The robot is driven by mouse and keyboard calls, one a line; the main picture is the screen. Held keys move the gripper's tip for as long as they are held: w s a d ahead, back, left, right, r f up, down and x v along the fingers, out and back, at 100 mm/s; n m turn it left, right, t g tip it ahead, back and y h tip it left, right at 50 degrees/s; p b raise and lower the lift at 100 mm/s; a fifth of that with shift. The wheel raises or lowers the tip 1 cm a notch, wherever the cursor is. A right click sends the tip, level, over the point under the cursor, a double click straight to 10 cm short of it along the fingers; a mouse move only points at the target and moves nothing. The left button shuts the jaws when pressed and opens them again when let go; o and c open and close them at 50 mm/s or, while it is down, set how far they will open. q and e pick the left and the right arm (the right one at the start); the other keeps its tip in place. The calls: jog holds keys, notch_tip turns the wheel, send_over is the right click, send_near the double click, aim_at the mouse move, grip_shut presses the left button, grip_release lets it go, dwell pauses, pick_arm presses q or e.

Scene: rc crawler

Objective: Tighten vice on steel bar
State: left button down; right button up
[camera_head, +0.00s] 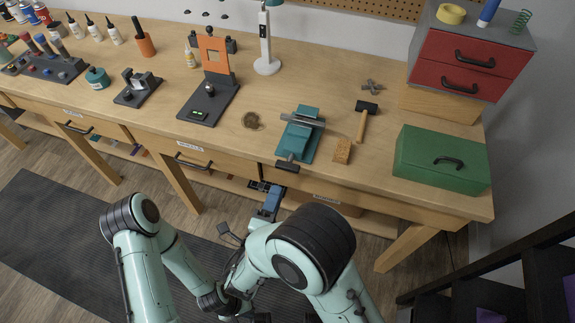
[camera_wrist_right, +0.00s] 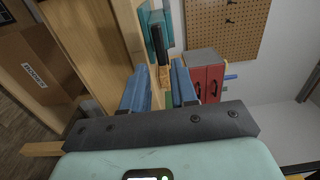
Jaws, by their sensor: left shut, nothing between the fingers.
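The teal vice (camera_head: 298,142) stands near the bench's front edge, with the grey steel bar (camera_head: 309,121) lying across its top. Its dark handle (camera_head: 287,165) sticks out over the front edge. My right gripper (camera_head: 269,192) is just below and in front of that handle, apart from it. In the right wrist view, its blue fingers (camera_wrist_right: 160,88) are spread with nothing between them, and the black vice handle (camera_wrist_right: 163,36) shows beyond the gap. My left gripper (camera_head: 243,309) is low at the bottom of the head view, shut and empty, partly hidden by my right arm.
A green toolbox (camera_head: 441,160) and a red drawer unit (camera_head: 470,57) stand farther right. A black-based stand with an orange plate (camera_head: 213,54) is to the left. The bench edge lies close to my right gripper.

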aim_at(286, 170)
jog(key=p+x, duration=0.1)
jog(key=x, duration=0.9)
jog(key=shift+w+d+f, duration=0.1)
jog(key=shift+w, duration=0.1)
grip_shut()
